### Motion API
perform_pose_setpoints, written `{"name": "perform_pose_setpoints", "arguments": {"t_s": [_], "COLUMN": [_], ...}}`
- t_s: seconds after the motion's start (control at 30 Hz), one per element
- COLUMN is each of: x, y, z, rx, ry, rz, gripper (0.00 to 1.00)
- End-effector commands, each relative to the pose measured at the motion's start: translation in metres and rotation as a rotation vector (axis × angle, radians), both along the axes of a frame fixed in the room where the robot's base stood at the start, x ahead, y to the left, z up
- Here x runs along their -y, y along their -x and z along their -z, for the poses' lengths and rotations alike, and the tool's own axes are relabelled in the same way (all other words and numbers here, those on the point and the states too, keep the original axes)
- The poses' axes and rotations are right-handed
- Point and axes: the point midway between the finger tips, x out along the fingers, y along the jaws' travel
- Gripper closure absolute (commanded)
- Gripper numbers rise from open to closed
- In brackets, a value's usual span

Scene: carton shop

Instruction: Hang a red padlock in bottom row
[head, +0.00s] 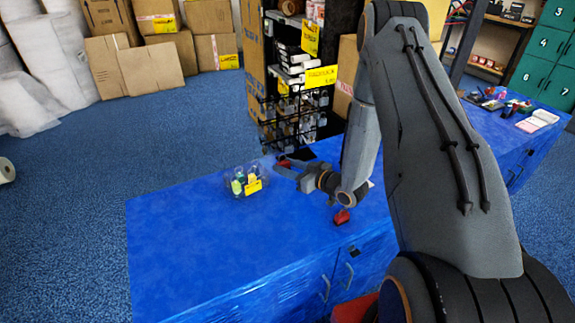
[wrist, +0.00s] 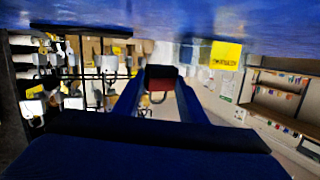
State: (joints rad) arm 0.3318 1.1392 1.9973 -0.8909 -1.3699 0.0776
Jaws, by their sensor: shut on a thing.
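My gripper (head: 285,168) reaches left over the blue table, toward the black wire rack (head: 291,130) behind it. It is shut on a red padlock (head: 284,162), which shows small between the fingertips. In the wrist view the held padlock (wrist: 160,84) is partly dark, with a red part and a thin loop, pinched between the two blue fingers. The rack's hooks with hanging goods also show in the wrist view (wrist: 85,75), left of the padlock and apart from it. A second red padlock (head: 341,216) lies on the table below my arm.
A clear holder with small bottles and a yellow label (head: 245,181) stands on the blue table (head: 190,235), left of my gripper. A small dark item (head: 353,251) is near the front edge. Cartons (head: 150,68) stand at the back. The table's left part is clear.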

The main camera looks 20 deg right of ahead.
Motion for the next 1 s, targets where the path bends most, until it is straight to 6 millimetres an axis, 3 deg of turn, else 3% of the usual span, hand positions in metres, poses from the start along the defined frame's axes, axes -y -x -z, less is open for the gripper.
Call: {"name": "perform_pose_setpoints", "arguments": {"t_s": [1.0], "x": [-0.011], "y": [-0.055], "z": [0.005], "rx": [0.003], "ry": [-0.001], "rz": [0.001], "gripper": [0.98]}}
